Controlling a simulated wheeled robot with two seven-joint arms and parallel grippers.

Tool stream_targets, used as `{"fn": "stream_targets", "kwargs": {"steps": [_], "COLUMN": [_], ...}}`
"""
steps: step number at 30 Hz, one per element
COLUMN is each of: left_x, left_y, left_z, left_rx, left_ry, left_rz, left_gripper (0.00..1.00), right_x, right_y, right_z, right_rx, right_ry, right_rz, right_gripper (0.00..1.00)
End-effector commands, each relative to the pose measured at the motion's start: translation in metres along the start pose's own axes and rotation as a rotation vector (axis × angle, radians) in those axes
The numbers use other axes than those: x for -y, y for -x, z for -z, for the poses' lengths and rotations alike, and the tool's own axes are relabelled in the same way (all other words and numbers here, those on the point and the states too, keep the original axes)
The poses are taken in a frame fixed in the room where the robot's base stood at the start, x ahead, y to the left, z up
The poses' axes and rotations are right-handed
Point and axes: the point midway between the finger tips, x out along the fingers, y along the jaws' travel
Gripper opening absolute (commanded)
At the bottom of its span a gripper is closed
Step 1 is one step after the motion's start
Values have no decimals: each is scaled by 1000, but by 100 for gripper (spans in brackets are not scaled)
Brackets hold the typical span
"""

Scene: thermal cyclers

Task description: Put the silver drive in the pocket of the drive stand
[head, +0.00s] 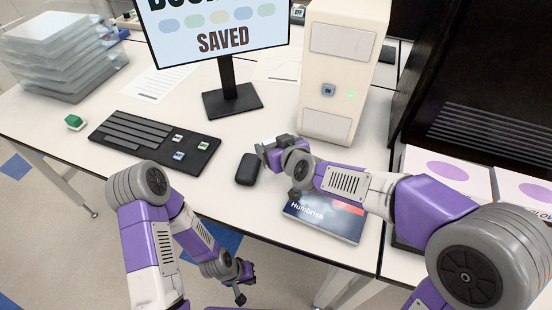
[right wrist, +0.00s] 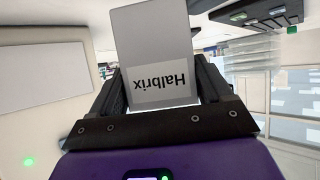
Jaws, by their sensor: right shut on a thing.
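The silver drive (right wrist: 155,35), a flat grey block with a white "Halbrix" label that reads upside down, stands out between the two dark fingers of my right gripper (right wrist: 160,75) in the right wrist view. That gripper is shut on it. In the head view my right gripper (head: 272,152) is over the table, between the mouse and the cream tower; the drive cannot be made out clearly there. My left gripper (head: 243,283) is low, off the table's front edge, with its fingers apart and empty. I cannot make out the drive stand in either view.
A cream computer tower (head: 328,110) stands just behind my right gripper. A black mouse (head: 247,169) and keyboard (head: 130,140) lie to its left, a "Humbrisa" book (head: 325,224) under its forearm. A monitor (head: 222,30) stands behind. A dark cabinet (head: 480,90) bounds the right.

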Motion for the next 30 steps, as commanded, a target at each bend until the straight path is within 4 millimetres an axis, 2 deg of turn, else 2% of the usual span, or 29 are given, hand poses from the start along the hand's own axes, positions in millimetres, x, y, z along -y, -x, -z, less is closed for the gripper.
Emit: {"fn": "stream_targets", "kwargs": {"steps": [8,20,21,25,30], "left_x": [9,10,10,10,10], "left_y": [-25,-26,-27,-26,-26], "left_z": [1,1,1,1,1], "left_rx": [0,0,0,0,0], "left_ry": [0,0,0,0,0], "left_rz": [0,0,0,0,0], "left_gripper": [0,0,0,0,0], "right_x": [0,0,0,0,0], "right_y": [-16,-18,-18,-18,-18], "right_z": [-30,-32,-33,-32,-32], "right_rx": [1,0,1,1,1], "right_ry": [-1,0,0,0,0], "right_rz": [0,-1,-1,-1,0], "right_gripper": [44,44,80,100,100]}}
